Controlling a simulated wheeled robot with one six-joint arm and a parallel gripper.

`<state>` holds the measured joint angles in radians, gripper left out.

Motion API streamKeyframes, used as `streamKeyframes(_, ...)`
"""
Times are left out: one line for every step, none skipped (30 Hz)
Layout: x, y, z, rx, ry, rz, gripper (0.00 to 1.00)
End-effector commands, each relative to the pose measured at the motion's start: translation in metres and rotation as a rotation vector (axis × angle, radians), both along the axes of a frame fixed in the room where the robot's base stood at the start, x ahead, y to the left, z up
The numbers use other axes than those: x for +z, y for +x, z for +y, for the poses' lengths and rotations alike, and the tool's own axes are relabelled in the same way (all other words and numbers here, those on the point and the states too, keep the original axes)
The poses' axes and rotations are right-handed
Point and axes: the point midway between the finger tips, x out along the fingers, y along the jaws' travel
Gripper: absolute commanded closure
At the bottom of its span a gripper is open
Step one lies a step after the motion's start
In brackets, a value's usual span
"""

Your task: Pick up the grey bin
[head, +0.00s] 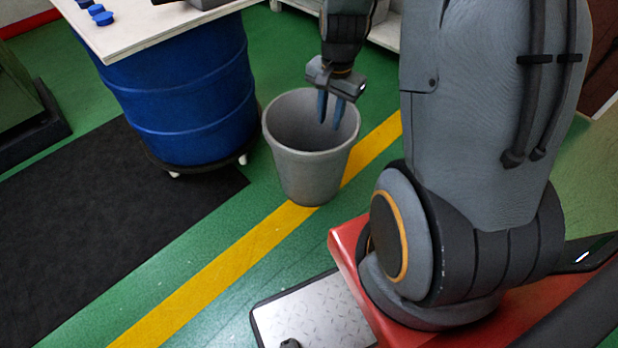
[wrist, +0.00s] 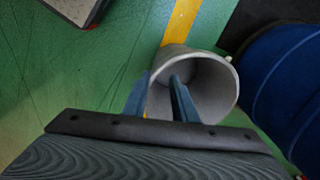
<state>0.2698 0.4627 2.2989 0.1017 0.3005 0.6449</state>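The grey bin (head: 310,172) stands upright on the floor, its open mouth facing up. It also shows in the wrist view (wrist: 222,96), beyond my fingers. My gripper (head: 329,124) points down over the right part of the bin's mouth, its two blue fingers apart and nothing between them that I can make out in the head view. In the wrist view my gripper (wrist: 161,75) has one finger across the bin's left rim and the other over the inside. I cannot tell whether either finger touches the wall.
A blue drum (head: 190,105) on a wheeled base stands just left of the bin, with a light board (head: 135,32) on top holding blue caps (head: 104,18). A yellow floor stripe (head: 220,262) passes under the bin. A black mat (head: 110,205) lies left, with green floor around.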

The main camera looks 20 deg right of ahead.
Motion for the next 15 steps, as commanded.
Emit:
streamKeyframes(-0.030,0.008,-0.006,-0.043,0.005,0.004,0.75)
streamKeyframes(-0.040,0.011,-0.010,-0.069,0.007,0.005,0.75)
streamKeyframes(-0.055,0.015,-0.015,-0.105,0.009,0.006,0.75)
streamKeyframes(-0.066,0.018,-0.018,-0.129,0.012,0.006,0.75)
streamKeyframes(-0.076,0.021,-0.021,-0.154,0.014,0.006,0.75)
streamKeyframes(-0.090,0.025,-0.026,-0.187,0.015,0.008,0.75)
streamKeyframes(-0.100,0.027,-0.029,-0.211,0.018,0.008,0.75)
streamKeyframes(-0.109,0.030,-0.032,-0.235,0.020,0.010,0.75)
streamKeyframes(-0.122,0.033,-0.036,-0.264,0.022,0.011,0.75)
streamKeyframes(-0.131,0.035,-0.040,-0.288,0.024,0.011,0.75)
streamKeyframes(-0.140,0.037,-0.042,-0.309,0.025,0.012,0.75)
streamKeyframes(-0.151,0.040,-0.046,-0.336,0.027,0.013,0.75)
streamKeyframes(-0.158,0.042,-0.049,-0.354,0.028,0.012,0.75)
streamKeyframes(-0.165,0.044,-0.051,-0.372,0.030,0.012,0.75)
streamKeyframes(-0.174,0.045,-0.054,-0.394,0.031,0.013,0.75)
